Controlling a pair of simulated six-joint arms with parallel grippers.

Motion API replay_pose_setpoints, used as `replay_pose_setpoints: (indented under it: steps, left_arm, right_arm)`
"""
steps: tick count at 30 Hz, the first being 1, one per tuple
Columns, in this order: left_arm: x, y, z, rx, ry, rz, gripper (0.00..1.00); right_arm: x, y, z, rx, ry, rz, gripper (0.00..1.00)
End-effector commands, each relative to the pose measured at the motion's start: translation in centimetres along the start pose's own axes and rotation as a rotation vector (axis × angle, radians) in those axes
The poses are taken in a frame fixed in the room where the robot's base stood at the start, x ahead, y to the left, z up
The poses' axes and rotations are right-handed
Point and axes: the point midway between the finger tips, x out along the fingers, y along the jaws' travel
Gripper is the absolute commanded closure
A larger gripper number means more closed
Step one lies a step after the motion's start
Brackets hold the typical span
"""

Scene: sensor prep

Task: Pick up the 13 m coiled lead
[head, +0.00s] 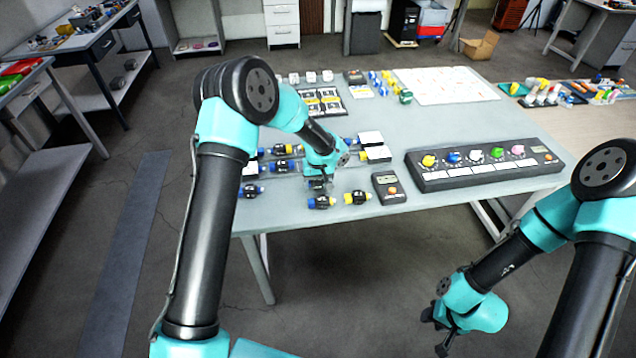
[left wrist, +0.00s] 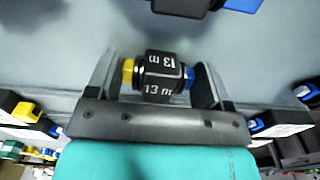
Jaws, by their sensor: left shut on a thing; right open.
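The 13 m coiled lead (left wrist: 162,78) is a black block with white "13 m" lettering, a yellow end at the left and a blue end at the right in the left wrist view. My left gripper (left wrist: 158,82) is shut on it, one finger at each end. In the head view my left gripper (head: 319,182) points down over the front part of the grey table; I cannot clearly make out the lead there. My right gripper (head: 441,318) is open and empty, low in front of the table.
Leads with blue (head: 321,202) and yellow (head: 357,197) ends lie close in front of my left gripper. A small meter (head: 388,188) and a long panel with coloured knobs (head: 484,163) stand to the right. A white sheet (head: 445,86) lies at the back.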

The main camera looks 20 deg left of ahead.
Motion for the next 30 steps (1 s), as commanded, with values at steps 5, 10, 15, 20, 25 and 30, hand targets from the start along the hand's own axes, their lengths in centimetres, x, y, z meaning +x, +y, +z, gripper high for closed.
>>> replay_pose_setpoints:
  steps: [5, 10, 15, 20, 25, 30]
  left_arm:
    - [-0.7, 0.0, 0.0, 0.0, 0.001, 0.0, 0.51]
    - [-2.4, 0.0, -0.1, 0.0, 0.003, 0.001, 0.51]
    - [-3.6, -0.1, 0.8, 0.002, -0.001, -0.001, 0.51]
    - [-3.9, -0.4, 3.1, 0.003, -0.001, -0.001, 0.51]
    - [-4.2, -0.8, 6.6, 0.004, -0.001, -0.001, 0.51]
    - [-4.5, -1.3, 10.5, 0.004, -0.001, 0.0, 0.51]
  right_arm:
    - [0.0, 0.0, 0.0, 0.0, 0.0, 0.0, 0.57]
    - [0.0, 0.0, 0.0, 0.0, 0.0, 0.0, 0.57]
    - [0.0, 0.0, 0.0, 0.0, 0.0, 0.0, 0.57]
    - [0.0, 0.0, 0.0, 0.0, 0.0, 0.0, 0.57]
    - [0.0, 0.0, 0.0, 0.0, 0.0, 0.0, 0.57]
    - [0.0, 0.0, 0.0, 0.0, 0.0, 0.0, 0.57]
